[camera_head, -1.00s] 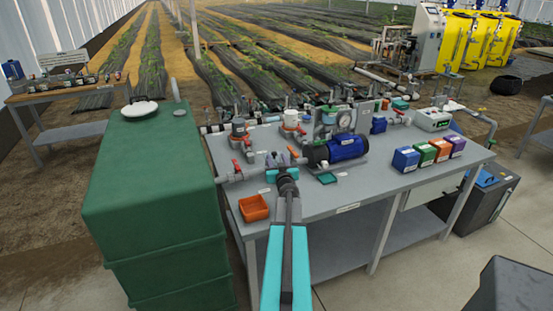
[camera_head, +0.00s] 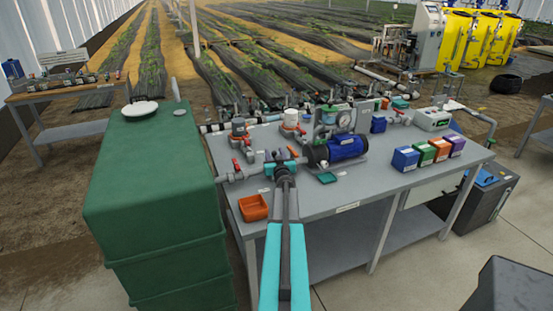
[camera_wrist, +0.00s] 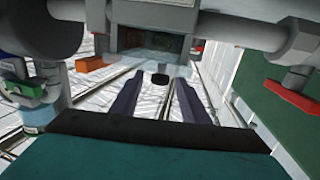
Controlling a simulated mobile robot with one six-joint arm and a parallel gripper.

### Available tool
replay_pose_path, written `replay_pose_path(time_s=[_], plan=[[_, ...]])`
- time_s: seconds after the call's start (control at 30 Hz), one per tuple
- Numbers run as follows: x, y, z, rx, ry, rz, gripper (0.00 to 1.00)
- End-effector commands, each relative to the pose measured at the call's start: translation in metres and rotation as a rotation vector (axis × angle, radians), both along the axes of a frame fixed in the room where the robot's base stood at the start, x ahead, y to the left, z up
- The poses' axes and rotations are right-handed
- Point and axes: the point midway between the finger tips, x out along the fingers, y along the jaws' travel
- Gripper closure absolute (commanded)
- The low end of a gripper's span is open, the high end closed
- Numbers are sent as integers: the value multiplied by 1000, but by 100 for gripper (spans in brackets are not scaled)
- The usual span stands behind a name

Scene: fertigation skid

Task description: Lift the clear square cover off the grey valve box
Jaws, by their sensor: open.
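My gripper (camera_head: 281,155) is over the left part of the workbench, beyond the orange tray. In the wrist view its two dark fingers (camera_wrist: 158,98) are apart, with nothing clamped between them. A pale see-through plate (camera_wrist: 148,67), which looks like the clear cover, lies just ahead of the fingertips. A small black knob (camera_wrist: 160,79) shows on it, in the gap between the fingers. Whether the fingers touch the knob I cannot tell. The grey valve box cannot be made out clearly; in the head view my gripper hides that spot.
The orange tray (camera_head: 253,207) is at the bench's front left. A blue pump (camera_head: 346,148) stands right of my gripper. A grey pipe (camera_wrist: 240,30) with a red handle (camera_wrist: 292,97) is close by in the wrist view. A green tank (camera_head: 150,200) stands left.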

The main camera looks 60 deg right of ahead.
Motion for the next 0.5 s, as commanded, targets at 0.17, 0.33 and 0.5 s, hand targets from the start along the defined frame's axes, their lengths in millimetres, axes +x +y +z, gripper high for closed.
replay_pose_path(time_s=[0.17, 0.33, 0.5], plan=[[1, -1, 0, 0, 0, 0, 59], [7, -8, 0, 1, -1, 0, 59], [15, -18, -1, 0, 0, 0, 59]])
